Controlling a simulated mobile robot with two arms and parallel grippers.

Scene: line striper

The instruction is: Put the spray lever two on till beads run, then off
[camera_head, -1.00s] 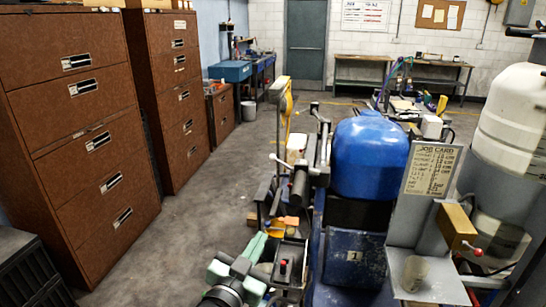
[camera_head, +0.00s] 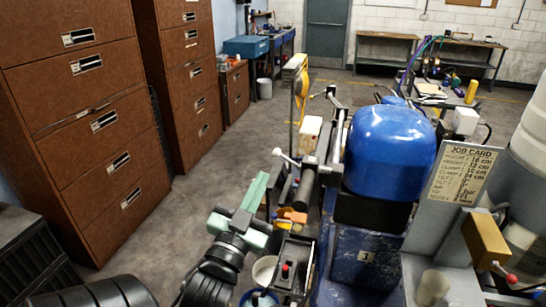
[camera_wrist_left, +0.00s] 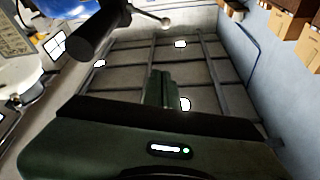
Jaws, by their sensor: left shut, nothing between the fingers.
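The line striper stands at the centre right, with a blue tank (camera_head: 390,152) over a dark blue body (camera_head: 362,258) marked 1. A dark handlebar grip (camera_head: 306,187) and a thin lever with a pale ball end (camera_head: 278,152) are at its left side. They also show at the top of the left wrist view, as a dark grip (camera_wrist_left: 98,32) and a ball-ended lever (camera_wrist_left: 164,21). I cannot tell which is spray lever two. My left gripper (camera_head: 262,180) is shut, empty and left of the grip, apparently apart from it. My right gripper is out of view.
A job card (camera_head: 463,174) stands on a grey bracket at right, near a brass-coloured block (camera_head: 485,242) with a red-knobbed lever. Brown cabinets (camera_head: 85,120) line the left. A pale bowl (camera_head: 264,271) is below my left gripper. Floor between cabinets and machine is clear.

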